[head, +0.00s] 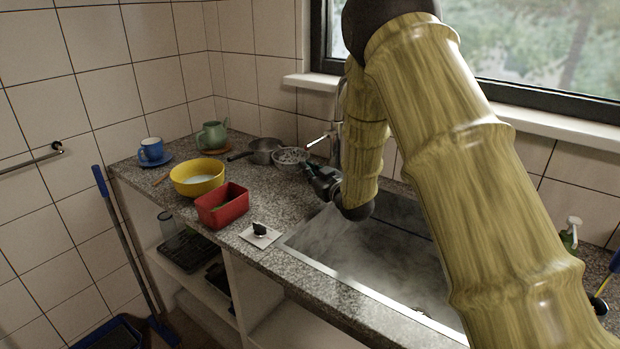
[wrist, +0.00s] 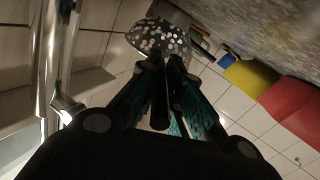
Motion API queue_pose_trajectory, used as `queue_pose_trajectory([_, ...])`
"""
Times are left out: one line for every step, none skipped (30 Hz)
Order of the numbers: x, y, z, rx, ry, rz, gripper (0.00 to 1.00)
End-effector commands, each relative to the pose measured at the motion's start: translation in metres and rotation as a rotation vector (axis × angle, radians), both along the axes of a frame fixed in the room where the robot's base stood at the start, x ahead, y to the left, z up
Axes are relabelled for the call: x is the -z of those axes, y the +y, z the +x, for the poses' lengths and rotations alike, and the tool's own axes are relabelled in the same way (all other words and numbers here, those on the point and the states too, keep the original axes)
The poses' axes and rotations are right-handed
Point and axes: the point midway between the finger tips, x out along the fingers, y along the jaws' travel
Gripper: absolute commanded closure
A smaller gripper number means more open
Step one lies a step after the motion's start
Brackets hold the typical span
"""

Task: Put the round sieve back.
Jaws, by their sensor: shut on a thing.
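The round sieve (head: 291,156), a shallow grey metal bowl with holes, is at the back of the counter beside the saucepan. It also shows at the top of the wrist view (wrist: 160,34), just beyond the fingertips. My gripper (head: 308,168) is shut on the sieve at its near side, left of the tap. In the wrist view the fingers (wrist: 165,62) meet at the sieve's edge and hide part of it. I cannot tell whether the sieve touches the counter.
A grey saucepan (head: 263,150) stands close left of the sieve. A green teapot (head: 212,135), blue cup (head: 151,149), yellow bowl (head: 186,180) and red tub (head: 222,207) stand further left. The tap (wrist: 50,60) is close beside my gripper. The sink (head: 360,262) is in front.

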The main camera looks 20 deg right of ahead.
Motion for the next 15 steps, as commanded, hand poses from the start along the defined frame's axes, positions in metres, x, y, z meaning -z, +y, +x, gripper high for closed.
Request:
queue_pose_trajectory([0.0,-0.001,0.002,0.0,0.0,0.0,1.0])
queue_pose_trajectory([0.0,-0.001,0.003,0.0,0.0,0.0,1.0])
queue_pose_trajectory([0.0,-0.001,0.005,0.0,-0.001,0.0,1.0])
queue_pose_trajectory([0.0,-0.002,0.006,0.0,-0.001,0.0,1.0])
queue_pose_trajectory([0.0,-0.002,0.008,0.0,-0.001,0.0,1.0])
queue_pose_trajectory([0.0,-0.003,0.011,0.0,-0.001,0.0,1.0])
queue_pose_trajectory([0.002,-0.004,0.012,0.0,0.0,0.001,1.0])
queue_pose_trajectory([0.006,-0.003,0.012,0.0,0.002,0.0,1.0])
queue_pose_trajectory([0.011,-0.003,0.011,-0.001,0.002,0.0,1.0])
queue_pose_trajectory([0.015,-0.003,0.011,0.0,0.003,0.0,1.0])
queue_pose_trajectory([0.018,-0.003,0.011,0.001,0.003,0.0,1.0])
queue_pose_trajectory([0.023,-0.003,0.011,0.0,0.002,0.0,1.0])
queue_pose_trajectory([0.026,-0.003,0.011,0.0,0.002,0.0,1.0])
queue_pose_trajectory([0.029,-0.003,0.011,0.0,0.001,0.001,1.0])
queue_pose_trajectory([0.032,-0.003,0.011,0.0,0.0,0.0,1.0])
